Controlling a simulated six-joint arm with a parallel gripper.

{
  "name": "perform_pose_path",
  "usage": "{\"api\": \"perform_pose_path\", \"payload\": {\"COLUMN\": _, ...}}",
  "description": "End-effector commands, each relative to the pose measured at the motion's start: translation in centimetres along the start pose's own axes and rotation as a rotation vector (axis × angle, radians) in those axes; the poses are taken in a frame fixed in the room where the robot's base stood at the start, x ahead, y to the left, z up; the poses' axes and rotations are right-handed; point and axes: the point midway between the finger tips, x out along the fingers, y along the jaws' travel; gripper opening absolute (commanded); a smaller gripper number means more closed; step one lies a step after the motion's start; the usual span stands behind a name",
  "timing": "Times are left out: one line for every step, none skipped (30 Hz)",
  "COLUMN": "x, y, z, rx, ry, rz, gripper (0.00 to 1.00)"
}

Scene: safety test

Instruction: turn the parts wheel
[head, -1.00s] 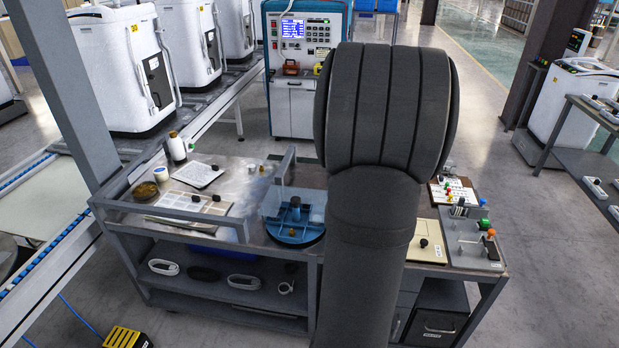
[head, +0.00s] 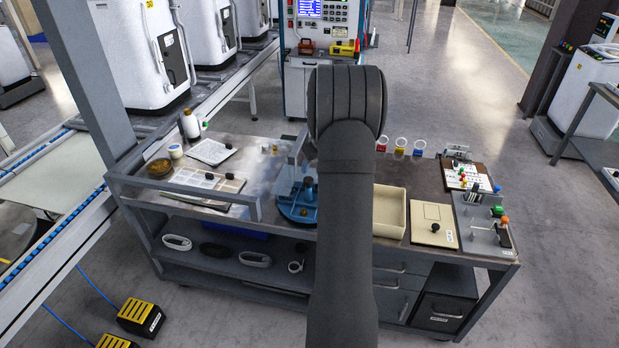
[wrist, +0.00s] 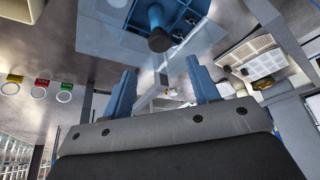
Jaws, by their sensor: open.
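The parts wheel (head: 298,212) is a blue round base on the workbench, with a clear upright panel and a dark knob. My arm hides its right side in the head view. In the wrist view its blue top (wrist: 190,22) is at the upper middle, with a blue post ending in a dark round knob (wrist: 159,39). My gripper (wrist: 163,84) shows in the wrist view as two blue fingers spread apart, with nothing between them. The fingers appear below the knob in the picture and apart from it. In the head view my arm hides the gripper.
To the right are a beige bin (head: 391,207), a beige box with a black knob (head: 434,222), a switch panel (head: 484,225) and several coloured-label rings (head: 400,145).

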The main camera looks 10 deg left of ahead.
Motion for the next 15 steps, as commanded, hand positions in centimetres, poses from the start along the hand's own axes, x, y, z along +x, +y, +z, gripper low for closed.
{"api": "perform_pose_path", "payload": {"x": 1.3, "y": -0.1, "z": 0.0, "rx": -0.001, "ry": -0.003, "rz": -0.002, "gripper": 0.55}}
{"api": "perform_pose_path", "payload": {"x": 1.9, "y": -0.1, "z": 0.0, "rx": -0.001, "ry": -0.002, "rz": -0.002, "gripper": 0.55}}
{"api": "perform_pose_path", "payload": {"x": 2.8, "y": -0.1, "z": 0.0, "rx": -0.001, "ry": -0.002, "rz": -0.002, "gripper": 0.55}}
{"api": "perform_pose_path", "payload": {"x": 3.3, "y": -0.1, "z": 0.0, "rx": -0.001, "ry": -0.002, "rz": -0.001, "gripper": 0.55}}
{"api": "perform_pose_path", "payload": {"x": 3.9, "y": -0.1, "z": 0.0, "rx": -0.001, "ry": -0.002, "rz": -0.002, "gripper": 0.55}}
{"api": "perform_pose_path", "payload": {"x": 4.6, "y": -0.1, "z": 0.0, "rx": -0.001, "ry": -0.002, "rz": -0.002, "gripper": 0.55}}
{"api": "perform_pose_path", "payload": {"x": 5.1, "y": -0.1, "z": 0.0, "rx": 0.000, "ry": -0.002, "rz": -0.002, "gripper": 0.55}}
{"api": "perform_pose_path", "payload": {"x": 5.6, "y": 0.0, "z": 0.0, "rx": 0.000, "ry": -0.001, "rz": -0.001, "gripper": 0.55}}
{"api": "perform_pose_path", "payload": {"x": 6.2, "y": 0.0, "z": 0.0, "rx": 0.000, "ry": 0.000, "rz": 0.000, "gripper": 0.55}}
{"api": "perform_pose_path", "payload": {"x": 6.5, "y": 0.0, "z": 0.0, "rx": 0.000, "ry": 0.000, "rz": -0.001, "gripper": 0.55}}
{"api": "perform_pose_path", "payload": {"x": 6.9, "y": 0.0, "z": 0.0, "rx": 0.000, "ry": -0.001, "rz": -0.001, "gripper": 0.55}}
{"api": "perform_pose_path", "payload": {"x": 7.3, "y": 0.0, "z": 0.0, "rx": 0.000, "ry": -0.001, "rz": -0.001, "gripper": 0.55}}
{"api": "perform_pose_path", "payload": {"x": 7.5, "y": 0.0, "z": 0.0, "rx": 0.000, "ry": -0.001, "rz": -0.001, "gripper": 0.55}}
{"api": "perform_pose_path", "payload": {"x": 7.7, "y": 0.0, "z": 0.0, "rx": 0.000, "ry": 0.000, "rz": -0.001, "gripper": 0.55}}
{"api": "perform_pose_path", "payload": {"x": 8.0, "y": 0.0, "z": 0.0, "rx": 0.000, "ry": 0.000, "rz": 0.000, "gripper": 0.55}}
